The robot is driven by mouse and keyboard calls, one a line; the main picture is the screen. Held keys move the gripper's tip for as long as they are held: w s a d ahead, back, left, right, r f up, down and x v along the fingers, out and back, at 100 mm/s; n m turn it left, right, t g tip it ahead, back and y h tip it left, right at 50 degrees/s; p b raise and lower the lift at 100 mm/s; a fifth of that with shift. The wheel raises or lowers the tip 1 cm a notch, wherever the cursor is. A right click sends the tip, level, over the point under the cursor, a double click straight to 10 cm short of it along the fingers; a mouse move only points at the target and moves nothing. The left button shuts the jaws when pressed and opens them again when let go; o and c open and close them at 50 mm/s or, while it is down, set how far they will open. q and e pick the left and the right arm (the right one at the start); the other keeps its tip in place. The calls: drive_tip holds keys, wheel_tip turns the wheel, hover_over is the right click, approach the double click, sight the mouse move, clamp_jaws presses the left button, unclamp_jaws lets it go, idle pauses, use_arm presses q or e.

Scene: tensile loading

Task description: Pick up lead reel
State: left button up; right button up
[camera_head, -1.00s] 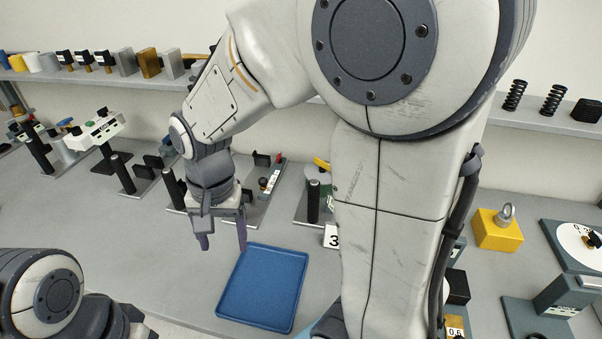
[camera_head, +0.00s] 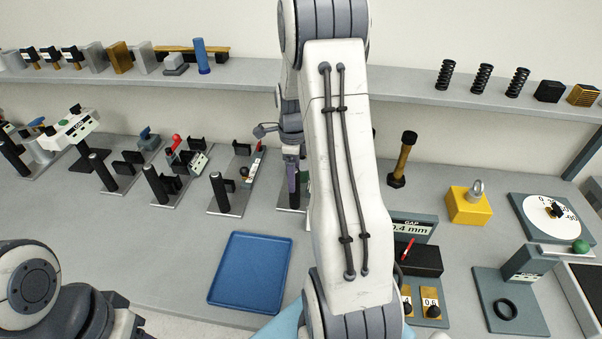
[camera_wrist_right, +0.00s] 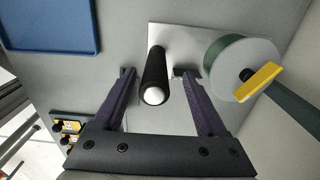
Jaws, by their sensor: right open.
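In the right wrist view a reel with a pale round face and green edge (camera_wrist_right: 225,63) stands at upper right, with a yellow bar (camera_wrist_right: 258,82) in front of it. It shares a metal base plate (camera_wrist_right: 182,38) with a black post (camera_wrist_right: 153,80). My right gripper (camera_wrist_right: 156,74) is open, with the post showing between its fingers and the reel outside the right finger. In the head view my right arm hides the reel and most of the right gripper (camera_head: 292,180). My left gripper (camera_head: 128,325) is only partly visible at lower left; its jaws are unclear.
A blue tray (camera_head: 250,272) lies left of my right arm. Several stands with black posts (camera_head: 219,190) line the bench behind it. A yellow block with a ring (camera_head: 468,205), a dial plate (camera_head: 548,218) and a gap gauge (camera_head: 412,227) are at right. A shelf runs along the wall.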

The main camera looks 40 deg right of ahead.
drive_tip(key=f, duration=0.1)
drive_tip(key=f+p, duration=0.1)
drive_tip(key=f, duration=0.3)
drive_tip(key=shift+s+a+f, duration=0.1)
drive_tip(key=shift+s+a, duration=0.05)
drive_tip(key=shift+s, duration=0.15)
drive_tip(key=shift+c, duration=0.3)
clamp_jaws()
drive_tip(key=shift+w, duration=0.1)
idle(0.7)
